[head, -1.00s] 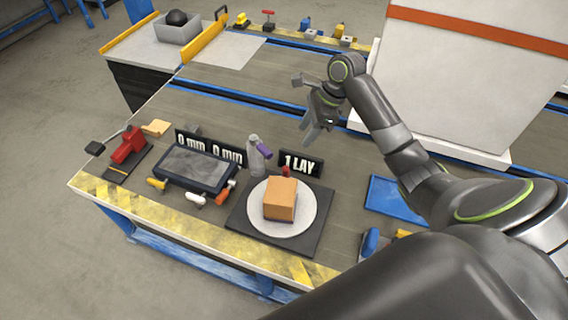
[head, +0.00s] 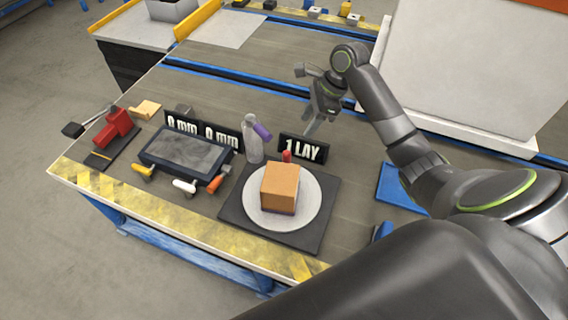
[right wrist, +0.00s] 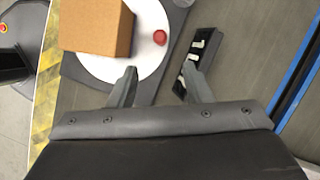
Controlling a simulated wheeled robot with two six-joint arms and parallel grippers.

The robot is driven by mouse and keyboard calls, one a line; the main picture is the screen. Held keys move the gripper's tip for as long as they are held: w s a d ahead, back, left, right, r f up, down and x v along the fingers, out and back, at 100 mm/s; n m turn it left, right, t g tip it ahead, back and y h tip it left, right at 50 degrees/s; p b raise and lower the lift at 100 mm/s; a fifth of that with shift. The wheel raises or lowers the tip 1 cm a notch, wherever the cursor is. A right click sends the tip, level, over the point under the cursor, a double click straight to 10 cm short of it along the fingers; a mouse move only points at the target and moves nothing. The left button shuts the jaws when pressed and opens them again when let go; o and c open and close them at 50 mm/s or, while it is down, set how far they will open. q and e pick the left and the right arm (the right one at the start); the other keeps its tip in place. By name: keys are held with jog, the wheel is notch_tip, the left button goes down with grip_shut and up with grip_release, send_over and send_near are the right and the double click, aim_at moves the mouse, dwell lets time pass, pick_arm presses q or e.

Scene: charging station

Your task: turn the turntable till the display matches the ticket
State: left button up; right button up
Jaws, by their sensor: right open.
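The turntable is a round white plate (head: 258,213) on a dark square base (head: 234,208). An orange-brown box (head: 279,186) sits on the plate. A red knob (head: 287,155) shows at the plate's far edge and also in the right wrist view (right wrist: 160,37). A black display (head: 303,148) behind the plate reads "1 LAY". Two more displays (head: 182,124) at left read "0 mm". I cannot make out a ticket. My right gripper (head: 310,132) is open and empty, above the table beyond the "1 LAY" display; in the right wrist view its fingers (right wrist: 160,84) point toward the plate and display. My left gripper is not in view.
A dark tablet-like tray (head: 187,154) with several coloured-handled tools at its front lies left of the turntable. A bottle (head: 253,140) with a purple part stands between. A red clamp-like tool (head: 117,125) is farther left. A blue mat (head: 400,187) lies at right.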

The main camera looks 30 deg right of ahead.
jog(key=b, duration=0.2)
send_near(284, 160)
jog(key=x, duration=0.3)
jog(key=b+x, duration=0.1)
jog(key=x, duration=0.1)
jog(key=b+x, duration=0.1)
jog(key=x, duration=0.2)
jog(key=shift+w+d+f, duration=0.25)
jog(key=shift+w+f, duration=0.15)
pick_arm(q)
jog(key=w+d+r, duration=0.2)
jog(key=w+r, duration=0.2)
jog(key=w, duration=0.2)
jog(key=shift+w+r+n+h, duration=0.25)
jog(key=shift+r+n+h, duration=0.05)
pick_arm(e)
jog(key=shift+x, duration=1.05)
jog(key=shift+c, duration=0.5)
grip_shut()
